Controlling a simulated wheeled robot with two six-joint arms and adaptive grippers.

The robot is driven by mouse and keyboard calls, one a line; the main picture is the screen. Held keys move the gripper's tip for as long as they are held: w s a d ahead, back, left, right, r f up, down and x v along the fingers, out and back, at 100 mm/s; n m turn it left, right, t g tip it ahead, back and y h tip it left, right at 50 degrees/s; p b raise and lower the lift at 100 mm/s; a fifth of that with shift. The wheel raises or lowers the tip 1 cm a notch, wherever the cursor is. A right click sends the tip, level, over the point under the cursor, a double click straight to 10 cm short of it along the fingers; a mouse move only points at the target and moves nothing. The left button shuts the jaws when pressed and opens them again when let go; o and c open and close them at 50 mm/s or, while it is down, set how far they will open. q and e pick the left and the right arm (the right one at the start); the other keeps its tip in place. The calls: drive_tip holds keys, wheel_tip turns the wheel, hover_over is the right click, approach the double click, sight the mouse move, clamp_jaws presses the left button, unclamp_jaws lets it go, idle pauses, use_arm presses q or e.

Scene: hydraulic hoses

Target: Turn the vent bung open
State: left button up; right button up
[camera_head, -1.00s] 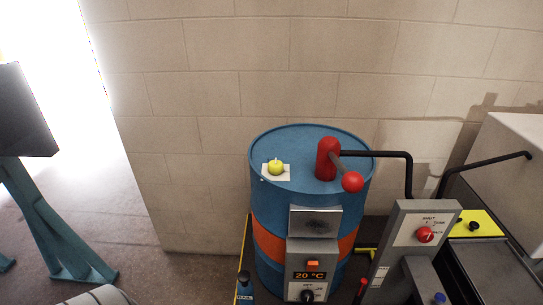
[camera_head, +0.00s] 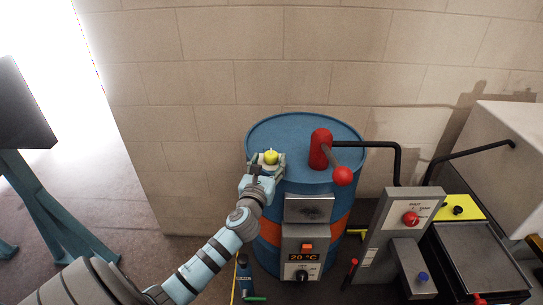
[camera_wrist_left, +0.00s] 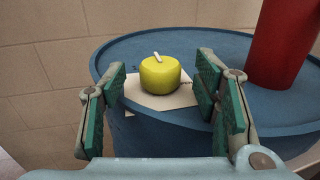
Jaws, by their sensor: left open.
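The vent bung is a yellow knob (camera_head: 271,157) with a small pale pointer on top. It sits on a white plate on the lid of the blue drum (camera_head: 340,131), near the lid's left side. My left gripper (camera_head: 267,159) is at the bung, coming from the front. In the left wrist view the bung (camera_wrist_left: 160,75) stands between and beyond the open green-padded fingers of my left gripper (camera_wrist_left: 168,100), with a gap on both sides. The pointer on top leans up and to the left. My right gripper is not in view.
A red pump (camera_head: 320,149) with a red-knobbed handle (camera_head: 342,175) stands on the lid right of the bung. A heater box (camera_head: 303,252) reading 20 °C is on the drum's front. A grey control panel (camera_head: 400,225) and black hose (camera_head: 397,160) are at the right.

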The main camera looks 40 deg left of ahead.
sight(269, 160)
use_arm(q)
drive_tip(key=shift+x, duration=1.8)
drive_tip(key=shift+c, duration=0.6)
drive_tip(key=c, duration=1.1)
drive_tip(key=shift+o, duration=0.2)
